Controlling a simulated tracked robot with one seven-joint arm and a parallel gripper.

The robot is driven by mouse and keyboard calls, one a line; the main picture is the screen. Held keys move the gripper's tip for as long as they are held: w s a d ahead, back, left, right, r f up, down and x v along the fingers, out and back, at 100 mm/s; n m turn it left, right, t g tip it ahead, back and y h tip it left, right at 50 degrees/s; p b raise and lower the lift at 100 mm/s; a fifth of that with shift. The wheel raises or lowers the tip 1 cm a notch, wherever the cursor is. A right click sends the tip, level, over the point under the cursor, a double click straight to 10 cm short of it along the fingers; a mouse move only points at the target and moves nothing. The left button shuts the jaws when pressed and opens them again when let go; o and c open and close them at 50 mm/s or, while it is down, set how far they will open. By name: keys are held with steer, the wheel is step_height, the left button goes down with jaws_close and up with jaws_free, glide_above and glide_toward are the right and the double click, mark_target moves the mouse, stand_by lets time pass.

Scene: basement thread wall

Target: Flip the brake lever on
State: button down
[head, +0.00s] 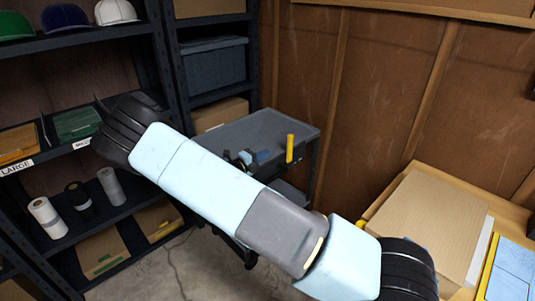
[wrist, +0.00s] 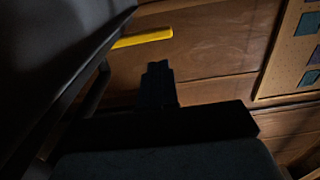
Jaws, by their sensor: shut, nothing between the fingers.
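A yellow upright bar (head: 290,148), which looks like the brake lever, stands at the right side of the grey cart (head: 285,125) in the head view. In the wrist view the yellow bar (wrist: 143,39) juts out past the edge of a dark grey surface, beyond my fingertips and a little to the left. My gripper (wrist: 158,72) shows as a dark silhouette with its fingers together and empty. It is apart from the bar in the picture. In the head view my arm crosses in front of the cart, and I cannot clearly make out the gripper there.
A black shelf rack on the left holds caps, bins, several rolls (head: 48,217) and cardboard boxes. A blue-grey tote (head: 212,65) stands on shelving behind the cart. A large cardboard box (head: 425,225) lies on a wooden surface at right. Brown panelled walls close the back.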

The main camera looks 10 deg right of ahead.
mark_target(289, 141)
steer(key=x, duration=1.1)
steer(key=shift+w+d, duration=0.25)
steer(key=shift+d, duration=0.05)
